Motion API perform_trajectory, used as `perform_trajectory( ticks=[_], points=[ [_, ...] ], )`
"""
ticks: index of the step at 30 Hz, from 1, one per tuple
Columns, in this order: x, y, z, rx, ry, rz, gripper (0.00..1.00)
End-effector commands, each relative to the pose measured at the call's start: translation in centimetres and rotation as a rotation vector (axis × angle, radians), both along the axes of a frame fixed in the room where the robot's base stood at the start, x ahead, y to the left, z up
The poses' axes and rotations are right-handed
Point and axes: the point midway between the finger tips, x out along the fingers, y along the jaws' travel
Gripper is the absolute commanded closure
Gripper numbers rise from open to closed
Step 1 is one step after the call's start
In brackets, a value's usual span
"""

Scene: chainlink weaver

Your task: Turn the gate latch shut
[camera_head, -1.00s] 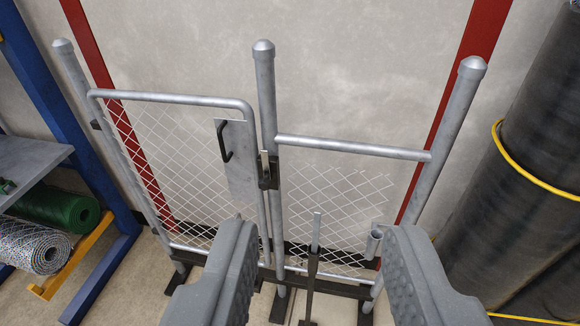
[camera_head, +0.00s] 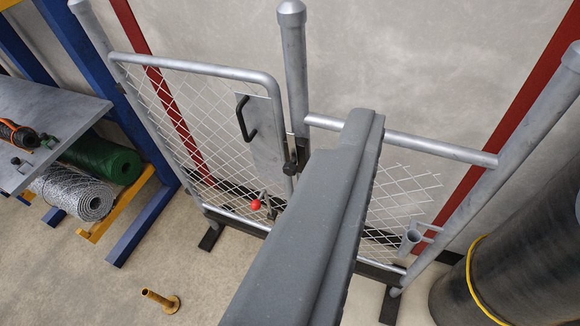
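The small gate (camera_head: 190,66) is a grey tube frame with wire mesh, a plate (camera_head: 262,135) and a black pull handle (camera_head: 246,118). The latch (camera_head: 291,160) is a dark fitting with a pale bar, at the gate's right edge beside the middle post (camera_head: 294,65). My gripper (camera_head: 362,118) fills the lower middle as one long grey shape, its tip right of the middle post and over the fixed panel. It hides part of the latch's surroundings. One finger may cover the other, so its opening does not show. I see nothing held.
A red ball knob (camera_head: 256,205) on a lever shows below the plate. The right post (camera_head: 535,150) and a dark roll (camera_head: 500,280) stand at right. A shelf (camera_head: 60,115) with mesh rolls is at left. A brass-coloured piece (camera_head: 162,300) lies on open floor.

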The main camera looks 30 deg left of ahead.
Motion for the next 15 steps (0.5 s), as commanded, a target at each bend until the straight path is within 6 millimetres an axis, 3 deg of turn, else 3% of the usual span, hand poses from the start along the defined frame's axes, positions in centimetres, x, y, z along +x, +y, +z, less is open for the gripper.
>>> perform_trajectory(
  ticks=[4,8,15],
  points=[
    [2.8,1.4,-1.7,0.021,-0.007,0.040,0.46],
    [7.8,3.9,-4.8,0.069,-0.035,0.106,0.46],
    [17.0,10.6,-13.9,0.181,-0.092,0.185,0.46]
  ],
)
